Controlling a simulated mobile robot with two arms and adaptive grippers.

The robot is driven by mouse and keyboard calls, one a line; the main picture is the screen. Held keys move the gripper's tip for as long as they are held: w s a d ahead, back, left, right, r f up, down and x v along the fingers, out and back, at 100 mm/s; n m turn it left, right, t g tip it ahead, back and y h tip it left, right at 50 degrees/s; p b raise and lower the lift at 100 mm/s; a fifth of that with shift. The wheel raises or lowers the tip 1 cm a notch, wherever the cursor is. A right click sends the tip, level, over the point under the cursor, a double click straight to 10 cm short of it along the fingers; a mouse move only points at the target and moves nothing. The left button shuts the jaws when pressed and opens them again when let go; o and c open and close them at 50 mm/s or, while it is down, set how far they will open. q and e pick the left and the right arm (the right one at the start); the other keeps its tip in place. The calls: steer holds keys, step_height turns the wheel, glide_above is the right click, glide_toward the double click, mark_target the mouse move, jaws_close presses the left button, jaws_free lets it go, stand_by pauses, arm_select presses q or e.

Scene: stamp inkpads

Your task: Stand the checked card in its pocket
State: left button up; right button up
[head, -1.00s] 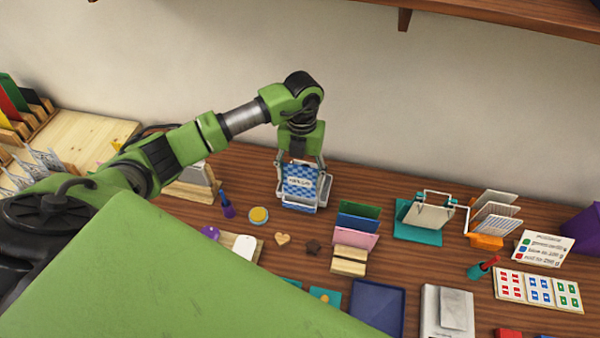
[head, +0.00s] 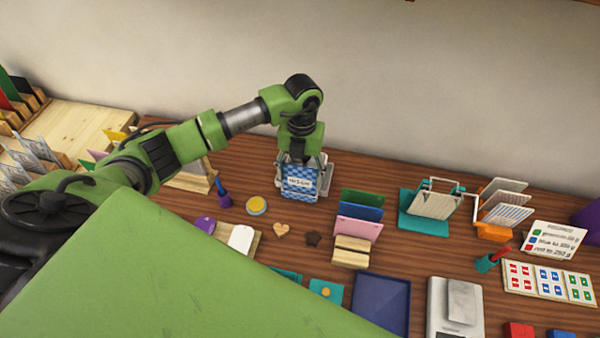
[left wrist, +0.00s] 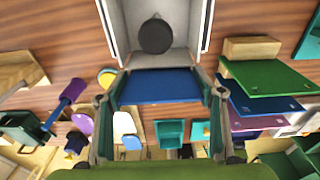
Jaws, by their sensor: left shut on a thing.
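The blue-and-white checked card (head: 299,190) with a white label is upright at the back of the table. My left gripper (head: 300,160) is shut on its upper part from above. In the left wrist view the card (left wrist: 160,88) is a blue strip between the fingers (left wrist: 158,92). A pale grey open holder (left wrist: 185,60) with a dark round thing (left wrist: 155,35) inside lies just behind the card. The holder also shows at the card's side in the head view (head: 322,183). Whether the card's lower edge is inside or in front of it cannot be told. My right gripper is not in view.
A sorter (head: 351,250) with green, blue and pink cards stands to the right, with a teal wire stand (head: 424,222) farther right. A yellow inkpad (head: 256,205) and purple-handled stamp (head: 223,194) are at front left. Bare wood lies right of the holder.

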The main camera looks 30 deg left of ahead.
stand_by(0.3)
arm_select(q)
steer(key=o, duration=0.8)
steer(key=shift+r, duration=0.15)
steer(key=shift+r+p, duration=0.8)
steer(key=shift+r, duration=0.2)
steer(key=shift+r+p, duration=1.35)
steer(key=shift+r, duration=0.6)
steer(key=shift+f, duration=0.1)
